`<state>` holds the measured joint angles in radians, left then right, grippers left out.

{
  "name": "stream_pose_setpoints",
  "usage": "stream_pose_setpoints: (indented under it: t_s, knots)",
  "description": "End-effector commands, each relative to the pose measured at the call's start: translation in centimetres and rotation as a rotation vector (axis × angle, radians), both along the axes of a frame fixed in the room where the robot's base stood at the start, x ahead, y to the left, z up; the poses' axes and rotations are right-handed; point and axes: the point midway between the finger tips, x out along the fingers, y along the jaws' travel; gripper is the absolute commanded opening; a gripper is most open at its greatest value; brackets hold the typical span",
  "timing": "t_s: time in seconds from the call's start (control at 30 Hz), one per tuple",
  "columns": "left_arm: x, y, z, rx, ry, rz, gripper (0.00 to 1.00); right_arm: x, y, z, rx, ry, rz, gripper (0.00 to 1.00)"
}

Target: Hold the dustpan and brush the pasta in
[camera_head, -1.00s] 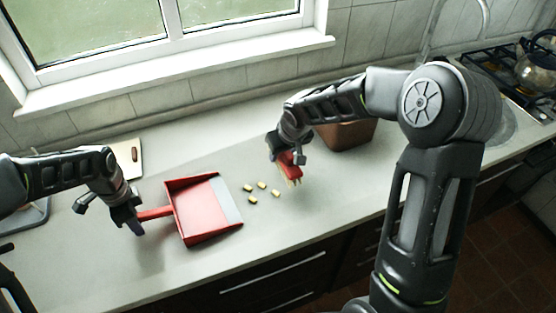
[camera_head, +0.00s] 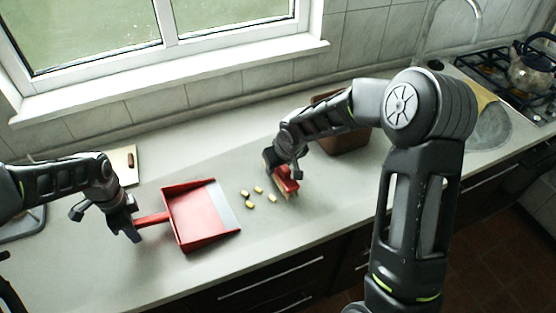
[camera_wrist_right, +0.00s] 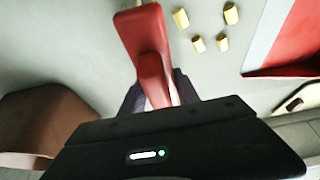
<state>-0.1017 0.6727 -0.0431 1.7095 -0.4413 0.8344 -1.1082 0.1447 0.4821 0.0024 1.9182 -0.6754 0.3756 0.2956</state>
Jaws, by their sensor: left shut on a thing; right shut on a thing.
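A red dustpan (camera_head: 198,213) with a grey lip lies on the counter, its open side facing right. My left gripper (camera_head: 131,226) is shut on the dustpan's handle at the left. Several yellow pasta pieces (camera_head: 258,190) lie on the counter just right of the lip, outside the pan; they also show in the right wrist view (camera_wrist_right: 198,43). My right gripper (camera_head: 279,178) is shut on the red brush (camera_head: 288,182), to the right of the pasta. In the right wrist view the brush (camera_wrist_right: 150,50) extends from the jaws, and part of the dustpan (camera_wrist_right: 297,45) shows at the right edge.
A brown container (camera_head: 345,138) stands behind my right gripper. A cutting board (camera_head: 124,165) lies behind my left arm. A sink (camera_head: 492,125) and a stove with a kettle (camera_head: 530,65) are at the right. The counter in front of the pasta is clear.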

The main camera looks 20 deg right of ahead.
Motion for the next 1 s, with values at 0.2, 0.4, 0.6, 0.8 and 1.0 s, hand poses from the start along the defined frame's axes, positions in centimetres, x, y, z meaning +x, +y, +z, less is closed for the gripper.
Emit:
stream_pose_setpoints:
  t_s: [0.2,0.4,0.6,0.8,1.0]
  knots:
    - [0.0,0.0,0.0,0.000,-0.001,0.000,0.00,0.0,0.0,-1.5,0.001,-0.001,0.000,0.00]
    - [0.0,0.0,0.0,0.000,-0.001,0.000,0.00,0.0,0.0,-1.7,0.000,-0.001,0.001,0.00]
    - [0.0,0.0,0.0,0.000,-0.001,0.000,0.00,0.0,0.0,-1.7,0.001,-0.001,0.001,0.00]
    - [0.0,0.0,0.0,0.000,-0.001,0.000,0.00,-0.1,0.6,-1.9,0.000,-0.001,0.003,0.00]
    - [0.0,0.0,0.0,0.000,0.000,0.000,0.00,-0.1,0.6,-1.9,0.001,-0.001,0.001,0.00]
